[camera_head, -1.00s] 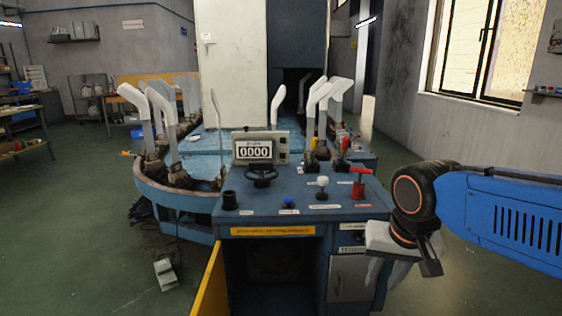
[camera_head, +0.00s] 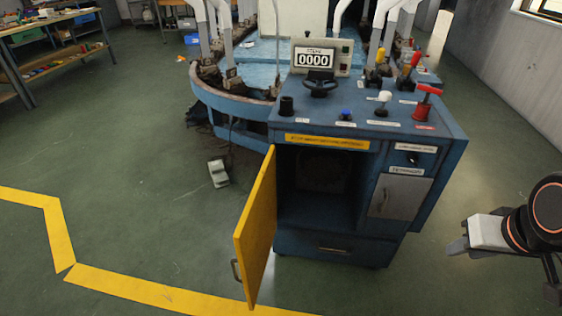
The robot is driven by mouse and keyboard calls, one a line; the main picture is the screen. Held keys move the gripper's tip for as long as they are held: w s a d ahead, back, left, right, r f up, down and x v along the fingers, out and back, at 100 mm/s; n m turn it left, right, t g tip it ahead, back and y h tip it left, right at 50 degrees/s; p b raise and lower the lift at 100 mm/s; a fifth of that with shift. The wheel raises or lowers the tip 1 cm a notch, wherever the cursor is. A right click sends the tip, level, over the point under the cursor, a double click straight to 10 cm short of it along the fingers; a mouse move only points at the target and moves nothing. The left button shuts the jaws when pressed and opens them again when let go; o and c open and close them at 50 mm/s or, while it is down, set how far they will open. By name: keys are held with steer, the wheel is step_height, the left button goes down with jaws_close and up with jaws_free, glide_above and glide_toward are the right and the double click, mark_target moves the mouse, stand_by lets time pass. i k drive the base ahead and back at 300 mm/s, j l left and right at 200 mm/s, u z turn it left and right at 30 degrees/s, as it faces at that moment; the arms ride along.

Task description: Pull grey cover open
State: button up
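The grey cover (camera_head: 399,197) is a small metal panel on the front right of the blue control cabinet (camera_head: 345,247). It looks shut, with a small dark handle near its left side. A label plate sits just above it. My gripper (camera_head: 458,248) is at the right edge of the view, to the right of the cabinet and apart from the grey cover. It points left. Its fingers are small and seen from the side, so their gap cannot be made out.
A yellow door (camera_head: 256,232) stands open at the cabinet's left, showing a dark compartment. A drawer (camera_head: 335,249) is below. The cabinet top holds a red valve handle (camera_head: 426,103), levers and a display (camera_head: 315,60). A foot pedal (camera_head: 218,174) lies left. The floor in front is clear.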

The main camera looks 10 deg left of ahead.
mark_target(395, 197)
steer(key=j, duration=0.95)
steer(key=i+j, duration=0.15)
steer(key=j, duration=0.85)
steer(key=z, duration=0.95)
